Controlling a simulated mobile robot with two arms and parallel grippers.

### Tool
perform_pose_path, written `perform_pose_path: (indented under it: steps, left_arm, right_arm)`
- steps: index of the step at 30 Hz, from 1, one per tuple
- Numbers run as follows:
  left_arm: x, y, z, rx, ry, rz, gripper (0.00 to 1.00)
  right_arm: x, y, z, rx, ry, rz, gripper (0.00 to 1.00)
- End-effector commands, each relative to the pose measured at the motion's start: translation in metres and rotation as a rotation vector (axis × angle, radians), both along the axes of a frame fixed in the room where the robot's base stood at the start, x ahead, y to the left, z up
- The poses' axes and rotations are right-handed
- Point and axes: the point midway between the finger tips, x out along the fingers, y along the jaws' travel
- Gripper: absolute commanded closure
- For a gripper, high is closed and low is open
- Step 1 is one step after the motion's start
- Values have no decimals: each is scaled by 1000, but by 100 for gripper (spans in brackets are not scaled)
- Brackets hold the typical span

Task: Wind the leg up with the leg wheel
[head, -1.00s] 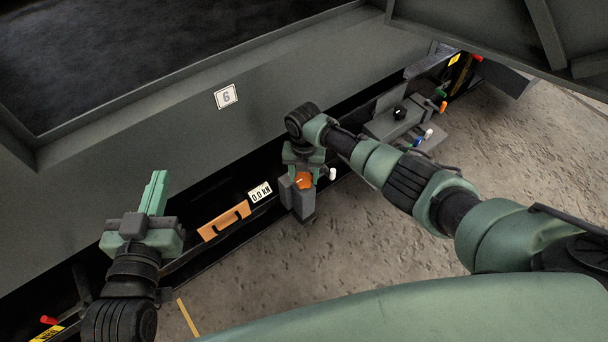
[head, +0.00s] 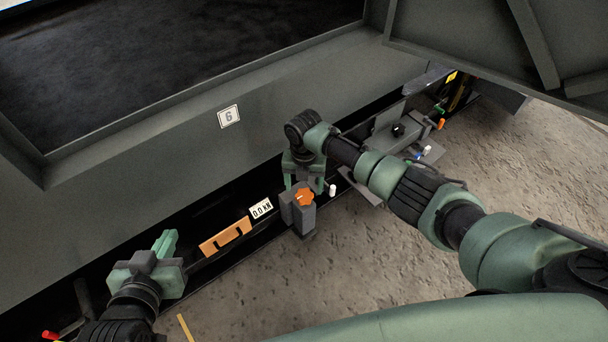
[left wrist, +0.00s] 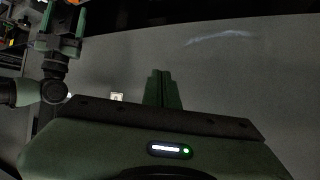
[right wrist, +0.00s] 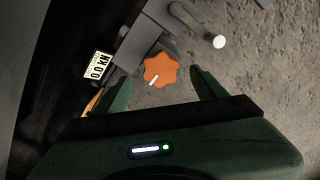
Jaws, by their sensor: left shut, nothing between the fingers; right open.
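The orange leg wheel (head: 305,197), a lobed knob with a white mark, sits on a grey block (head: 299,218) low on the enclosure's side. In the right wrist view the wheel (right wrist: 160,70) shows just beyond and between the fingertips. My right gripper (right wrist: 160,85) is open, with its fingers apart on either side of the wheel and not closed on it. In the head view my right gripper (head: 303,172) is right behind the wheel. My left gripper (head: 165,243) is shut and empty, to the left by the dark wall. The leg itself cannot be made out clearly.
A label reading 0.0 kN (head: 261,208) and an orange bracket (head: 225,236) lie left of the wheel. A white-tipped handle (head: 332,190) sticks out close to its right. A grey box with a black knob (head: 398,130) is further right. Concrete floor in front is clear.

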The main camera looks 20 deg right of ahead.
Motion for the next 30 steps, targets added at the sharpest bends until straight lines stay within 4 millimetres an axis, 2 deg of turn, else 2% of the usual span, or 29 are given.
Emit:
perform_pose_path:
  steps: [1, 6, 12, 30]
  left_arm:
    - [-8, 4, -6, 14, 56, 4, 100]
    - [-34, 14, -31, 51, 222, 17, 100]
    - [-54, 21, -46, 76, 336, 25, 100]
    - [-60, 23, -50, 81, 366, 27, 100]
  right_arm:
    - [0, 0, 9, 1, -1, 0, 29]
    - [0, 0, 26, 1, -1, 2, 29]
    - [0, 0, 38, 0, 0, 1, 29]
    - [0, 0, 39, 0, 0, 1, 29]
